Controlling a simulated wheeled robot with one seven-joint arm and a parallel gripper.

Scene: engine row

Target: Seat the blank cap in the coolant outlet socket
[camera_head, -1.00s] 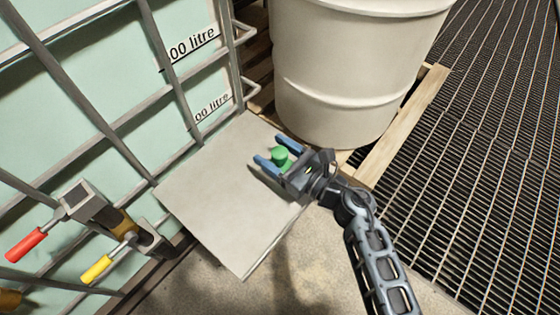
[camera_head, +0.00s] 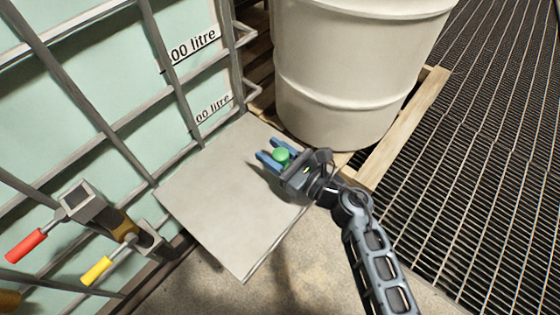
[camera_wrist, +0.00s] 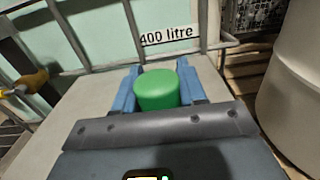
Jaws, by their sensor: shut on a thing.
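The green cap (camera_head: 281,156) is a short round piece between the blue fingers of my gripper (camera_head: 271,159). My gripper is shut on it, over the upper right part of a grey square plate (camera_head: 215,197). In the wrist view the green cap (camera_wrist: 157,90) stands upright with a finger on each side, my gripper (camera_wrist: 159,86) pointing toward the caged tank. I cannot tell whether the cap rests on the plate or is held just above it. No coolant outlet socket can be made out in either view.
A caged pale green tank (camera_head: 110,95) stands along the left, with a red-handled valve (camera_head: 55,223) and a yellow-handled valve (camera_head: 122,255). A white drum (camera_head: 350,70) stands on a wooden pallet (camera_head: 405,125) behind the gripper. Dark floor grating (camera_head: 490,140) lies at the right.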

